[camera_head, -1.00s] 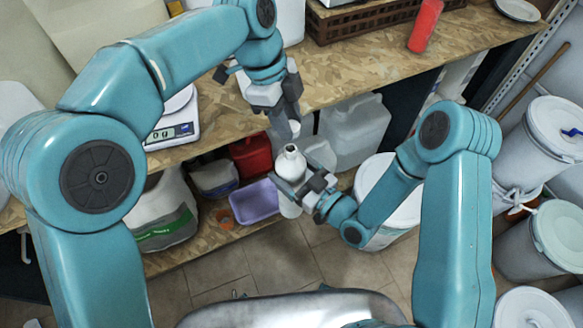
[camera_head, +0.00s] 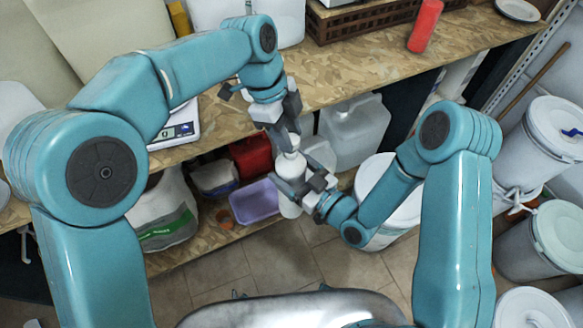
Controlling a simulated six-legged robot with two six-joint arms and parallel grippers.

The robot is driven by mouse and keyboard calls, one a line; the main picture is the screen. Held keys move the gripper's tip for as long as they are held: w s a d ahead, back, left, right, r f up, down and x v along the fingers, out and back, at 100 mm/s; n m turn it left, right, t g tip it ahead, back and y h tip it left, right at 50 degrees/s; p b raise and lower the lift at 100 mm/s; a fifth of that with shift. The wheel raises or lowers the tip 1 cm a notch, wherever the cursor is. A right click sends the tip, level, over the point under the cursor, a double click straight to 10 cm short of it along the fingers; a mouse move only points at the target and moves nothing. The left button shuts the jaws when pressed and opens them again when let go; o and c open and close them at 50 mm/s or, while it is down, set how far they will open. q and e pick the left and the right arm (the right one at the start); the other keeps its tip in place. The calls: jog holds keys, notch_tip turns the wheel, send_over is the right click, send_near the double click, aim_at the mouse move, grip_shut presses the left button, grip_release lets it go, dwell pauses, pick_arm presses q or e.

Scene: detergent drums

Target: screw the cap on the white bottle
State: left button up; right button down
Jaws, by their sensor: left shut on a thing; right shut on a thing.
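The white bottle (camera_head: 291,166) is upright in my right gripper (camera_head: 292,187), which is shut around its body in front of the shelf. The lower end of the bottle shows below the fingers. My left gripper (camera_head: 287,137) points down directly above the bottle and is shut on the cap (camera_head: 294,141), which is mostly hidden by the fingers. The cap is at the bottle's neck. I cannot tell whether it is seated on the thread.
A wooden bench (camera_head: 340,60) carries a scale (camera_head: 178,130), a brown crate (camera_head: 365,18) and a red cylinder (camera_head: 425,24). Below are a purple tub (camera_head: 254,202), a red canister (camera_head: 252,155) and a translucent jerrycan (camera_head: 355,130). Large drums (camera_head: 550,130) stand at the right.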

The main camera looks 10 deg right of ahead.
aim_at(292, 168)
pick_arm(q)
jog(key=shift+w, duration=0.1)
dwell(0.6)
jog(key=shift+f, duration=0.85)
jog(key=shift+f, duration=0.6)
